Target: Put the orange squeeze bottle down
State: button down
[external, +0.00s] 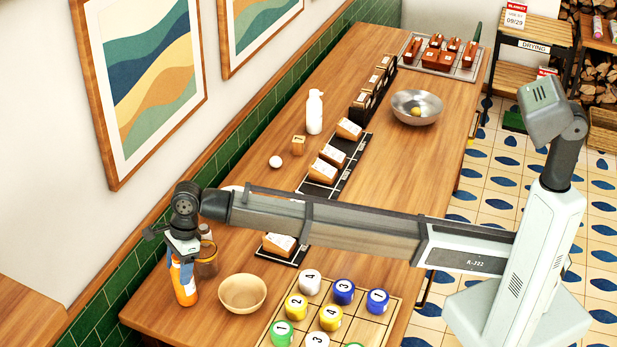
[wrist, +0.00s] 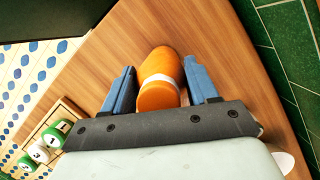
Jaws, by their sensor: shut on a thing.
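The orange squeeze bottle (external: 185,288) is upright at the near left end of the wooden table (external: 222,325), close to the green-tiled wall. My gripper (external: 181,268) points down and is shut on its upper part. I cannot tell whether the base touches the table. In the wrist view, the orange bottle (wrist: 158,82) with a white band sits between the two blue fingers of my gripper (wrist: 163,80). Part of the bottle is hidden behind the gripper body there.
A wooden bowl (external: 243,293) is further right. A tray of numbered pots (external: 372,325) lies beyond it. The table's near left corner shows bare wood.

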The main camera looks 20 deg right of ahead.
jog(key=shift+f, duration=0.1)
jog(key=shift+c, duration=1.5)
grip_release()
jog(key=v, duration=1.2)
